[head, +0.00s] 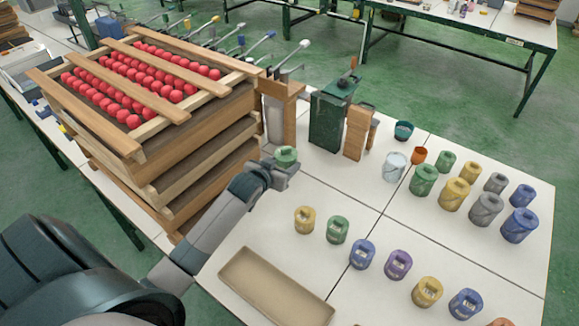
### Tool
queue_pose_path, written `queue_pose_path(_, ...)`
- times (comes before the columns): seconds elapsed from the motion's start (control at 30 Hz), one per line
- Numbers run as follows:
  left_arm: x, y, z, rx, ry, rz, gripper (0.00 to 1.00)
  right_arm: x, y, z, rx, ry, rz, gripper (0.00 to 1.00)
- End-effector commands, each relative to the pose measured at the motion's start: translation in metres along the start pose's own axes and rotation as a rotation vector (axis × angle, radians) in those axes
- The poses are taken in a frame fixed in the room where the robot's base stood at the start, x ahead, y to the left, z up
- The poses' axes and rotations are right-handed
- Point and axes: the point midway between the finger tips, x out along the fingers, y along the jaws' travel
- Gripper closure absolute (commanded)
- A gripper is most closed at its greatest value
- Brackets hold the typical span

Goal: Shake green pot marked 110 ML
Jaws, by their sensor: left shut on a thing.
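My left gripper (284,168) is shut on a small green pot (286,154) and holds it up over the left part of the white table, in front of the wooden post and metal cylinder. The pot looks about upright. The gripper hides its lower part, and I cannot read any marking on it. Another small green pot (338,229) stands in the front row, beside a yellow pot (304,219). My right gripper is not in view.
Stacked wooden trays of red balls (150,125) stand close left of my arm. A tan tray (275,290) lies at the front. Several small pots stand in a row, including a blue one (362,254). Larger cans (454,194) stand at the right. A dark green box (327,120) stands behind.

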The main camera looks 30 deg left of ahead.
Motion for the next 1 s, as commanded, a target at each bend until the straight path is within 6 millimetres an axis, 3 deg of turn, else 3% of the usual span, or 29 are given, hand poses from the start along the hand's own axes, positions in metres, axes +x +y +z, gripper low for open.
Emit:
queue_pose_path(0.1,0.002,-0.027,-0.003,0.004,0.002,-0.003,0.79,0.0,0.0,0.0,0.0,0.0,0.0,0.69)
queue_pose_path(0.2,0.004,-0.04,-0.003,0.002,0.001,-0.002,0.79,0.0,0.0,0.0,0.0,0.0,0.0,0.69)
queue_pose_path(0.57,0.004,-0.043,-0.004,0.0,0.003,0.0,0.79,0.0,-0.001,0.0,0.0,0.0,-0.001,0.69)
queue_pose_path(0.67,0.004,-0.036,-0.003,-0.002,0.002,0.002,0.79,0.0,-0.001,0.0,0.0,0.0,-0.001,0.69)
queue_pose_path(1.0,-0.003,0.022,0.0,-0.002,0.003,0.002,0.79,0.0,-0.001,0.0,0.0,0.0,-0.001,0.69)
